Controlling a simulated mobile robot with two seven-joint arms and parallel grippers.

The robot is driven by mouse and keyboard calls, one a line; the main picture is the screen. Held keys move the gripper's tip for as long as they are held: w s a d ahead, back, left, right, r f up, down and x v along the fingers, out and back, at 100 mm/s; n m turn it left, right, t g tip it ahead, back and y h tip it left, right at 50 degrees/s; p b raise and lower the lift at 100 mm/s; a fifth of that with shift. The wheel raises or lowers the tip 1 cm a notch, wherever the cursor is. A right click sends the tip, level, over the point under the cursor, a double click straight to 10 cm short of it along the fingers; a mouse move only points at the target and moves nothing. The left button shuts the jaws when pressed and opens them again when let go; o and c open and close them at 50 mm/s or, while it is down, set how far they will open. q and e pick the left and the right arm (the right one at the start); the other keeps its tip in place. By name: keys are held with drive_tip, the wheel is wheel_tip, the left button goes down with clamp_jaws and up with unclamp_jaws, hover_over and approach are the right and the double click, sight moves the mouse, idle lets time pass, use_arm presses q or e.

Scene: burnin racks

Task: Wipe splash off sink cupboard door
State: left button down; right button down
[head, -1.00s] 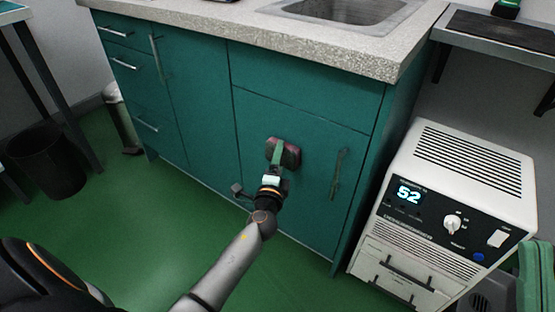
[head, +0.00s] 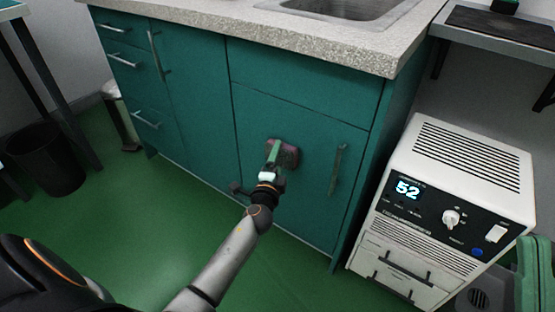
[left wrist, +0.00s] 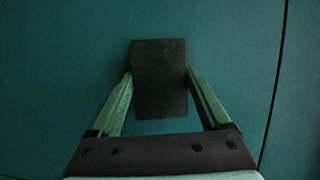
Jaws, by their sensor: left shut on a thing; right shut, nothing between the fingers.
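The sink cupboard door (head: 300,130) is teal, with a vertical handle (head: 338,170) near its right edge. My left gripper (head: 275,153) is in front of the door and shut on a dark, reddish-edged sponge-like block (head: 289,152). The block appears to be against the door face; exact contact cannot be told. In the left wrist view, the block (left wrist: 160,80) sits between the green fingertips, with the plain teal door (left wrist: 60,60) behind it. No splash can be made out; the block and gripper hide part of the door. My right gripper is out of view.
A speckled counter (head: 300,38) with a sink (head: 345,8) overhangs the door. A white unit reading 52 (head: 470,150) stands close on the right. A black bin (head: 45,160) stands at left. Green floor (head: 150,220) is open before the cupboard.

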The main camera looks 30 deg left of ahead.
use_arm(q)
drive_tip(key=shift+w+a+r+n, duration=0.15)
drive_tip(key=shift+w+a+r, duration=0.1)
drive_tip(key=shift+a+r, duration=0.25)
drive_tip(key=shift+w+a+r+n, duration=0.15)
drive_tip(key=shift+w+a+r, duration=0.1)
drive_tip(key=shift+a, duration=0.3)
drive_tip(key=shift+a+r+y, duration=0.1)
drive_tip(key=shift+a+y, duration=0.15)
drive_tip(key=shift+y, duration=0.05)
drive_tip(key=shift+s, duration=0.1)
drive_tip(key=shift+s+f, duration=0.15)
drive_tip(key=shift+s, duration=1.05)
drive_tip(key=shift+s+f, duration=0.1)
drive_tip(key=shift+s, duration=1.05)
drive_tip(key=shift+s+p, duration=0.3)
drive_tip(key=shift+s, duration=0.3)
drive_tip(key=s, duration=0.3)
drive_tip(key=shift+a, duration=0.15)
